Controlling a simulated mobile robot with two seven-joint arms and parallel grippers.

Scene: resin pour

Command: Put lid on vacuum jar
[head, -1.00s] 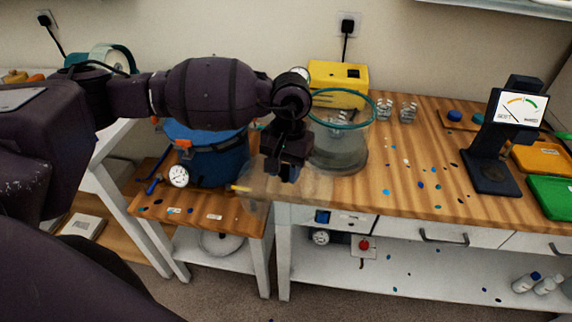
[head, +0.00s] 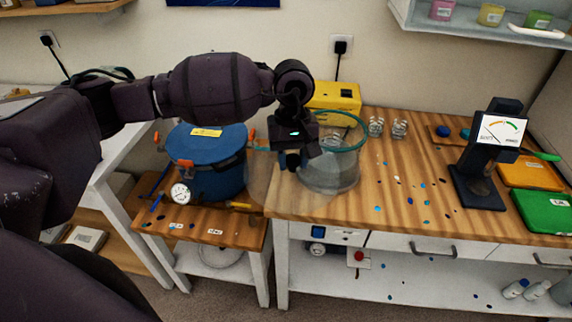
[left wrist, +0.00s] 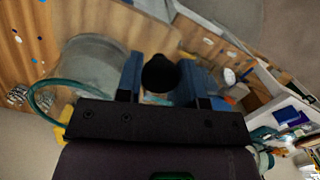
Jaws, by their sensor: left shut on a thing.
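The vacuum jar (head: 335,176) is a clear glass vessel with a teal ring around its rim, standing on the wooden bench; it also shows in the left wrist view (left wrist: 88,62). My left gripper (head: 293,160) is just left of the jar and partly overlaps it in the head view. In the left wrist view its blue fingers (left wrist: 160,82) are shut on a black knob. The lid (head: 268,190), a faint see-through disc, hangs below the gripper, beside the jar and over the bench's left edge. Its far edge is hard to make out. My right gripper is not in view.
A blue pot (head: 207,180) with orange clamps and a gauge (head: 180,194) stands on a lower table at left. A yellow box (head: 338,96) and small glasses (head: 399,129) are behind the jar. A dark meter stand (head: 480,185) is at right. Small chips dot the bench.

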